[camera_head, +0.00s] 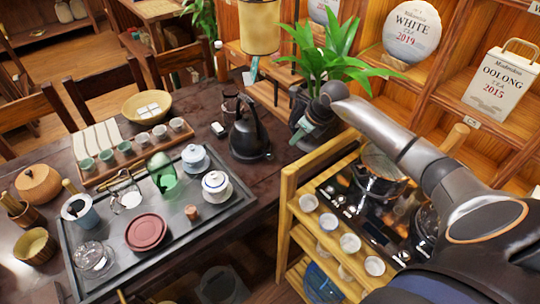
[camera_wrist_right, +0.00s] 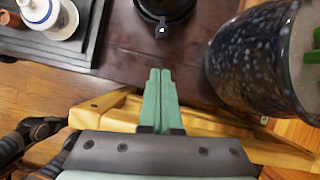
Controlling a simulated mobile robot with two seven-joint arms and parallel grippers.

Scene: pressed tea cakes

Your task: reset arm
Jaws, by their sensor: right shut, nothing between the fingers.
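My right arm comes in from the right in the head view and reaches over the wooden cart. My right gripper (camera_head: 303,134) is in front of the dark plant pot, above the right end of the dark table. In the right wrist view its two green fingers (camera_wrist_right: 158,88) lie together, shut with nothing between them. My left gripper does not show in either view.
A black kettle (camera_head: 248,135) stands left of my right gripper. The speckled plant pot (camera_wrist_right: 262,58) is close on the right in the wrist view. The wooden cart (camera_head: 289,190) carries several cups. A dark tea tray (camera_head: 110,270) lies on the table (camera_head: 215,95).

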